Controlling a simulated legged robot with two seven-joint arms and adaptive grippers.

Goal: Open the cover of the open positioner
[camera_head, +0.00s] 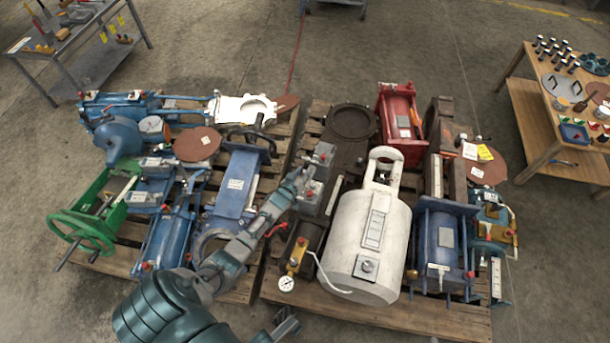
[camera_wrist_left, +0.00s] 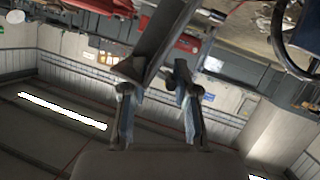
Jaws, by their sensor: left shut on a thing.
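Two grey box-shaped positioners stand on the right pallet, a rear one (camera_head: 323,154) and a front one (camera_head: 311,197) with a red knob. My left gripper (camera_head: 297,182) reaches from the lower left to the left side of the front one. In the left wrist view its two fingers (camera_wrist_left: 158,88) are shut on a long grey, flat piece (camera_wrist_left: 160,40), which looks like a cover edge. The head view does not show the grip clearly, nor how far any cover is open. A grey-teal part at the bottom edge may be my right gripper (camera_head: 284,326).
A large white cylinder (camera_head: 368,245) stands right of the positioners. A pressure gauge (camera_head: 286,284) and yellow fitting lie in front. Blue valves and a green handwheel (camera_head: 82,232) fill the left pallet.

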